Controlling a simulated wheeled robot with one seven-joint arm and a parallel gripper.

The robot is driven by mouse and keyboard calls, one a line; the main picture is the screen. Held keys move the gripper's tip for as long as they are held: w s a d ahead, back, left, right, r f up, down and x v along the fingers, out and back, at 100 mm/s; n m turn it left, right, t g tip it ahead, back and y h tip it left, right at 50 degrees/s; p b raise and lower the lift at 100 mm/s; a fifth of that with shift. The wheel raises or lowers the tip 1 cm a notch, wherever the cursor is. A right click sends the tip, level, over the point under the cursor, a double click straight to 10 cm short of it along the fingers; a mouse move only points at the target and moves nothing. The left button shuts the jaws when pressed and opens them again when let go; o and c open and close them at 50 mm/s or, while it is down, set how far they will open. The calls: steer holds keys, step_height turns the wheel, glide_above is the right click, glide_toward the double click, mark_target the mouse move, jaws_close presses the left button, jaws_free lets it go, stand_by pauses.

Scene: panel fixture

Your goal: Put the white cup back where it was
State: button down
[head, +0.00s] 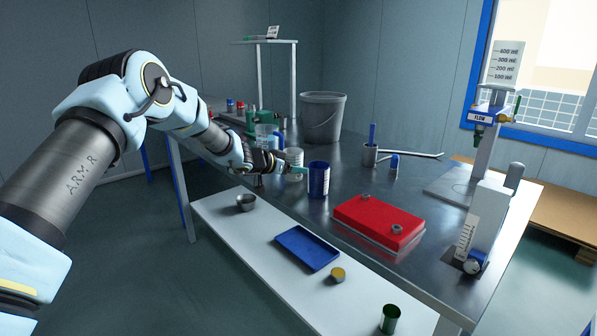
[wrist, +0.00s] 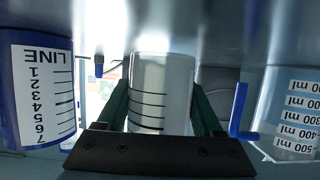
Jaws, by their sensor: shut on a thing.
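The white cup (head: 294,157) stands upright at the left part of the metal table, just behind the blue cup. In the wrist view the white cup (wrist: 161,90) has black level lines and sits between the two green fingers. My gripper (head: 291,168) is shut on it; the gripper also shows in the wrist view (wrist: 160,105). The fingers hide part of the cup in the head view. I cannot tell whether its base touches the table.
A blue cup (head: 318,180) with a number scale stands close beside the white cup. A clear jug (head: 265,137) with a blue handle (wrist: 240,112) is on its other side. A grey bucket (head: 321,118) stands behind; a red block (head: 379,222) lies at the front.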

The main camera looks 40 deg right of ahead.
steer(key=shift+f, duration=0.35)
steer(key=shift+c, duration=0.2)
jaws_free()
steer(key=shift+f, duration=0.1)
steer(key=b+v, duration=0.1)
steer(key=v, duration=1.1)
steer(key=shift+a, duration=0.1)
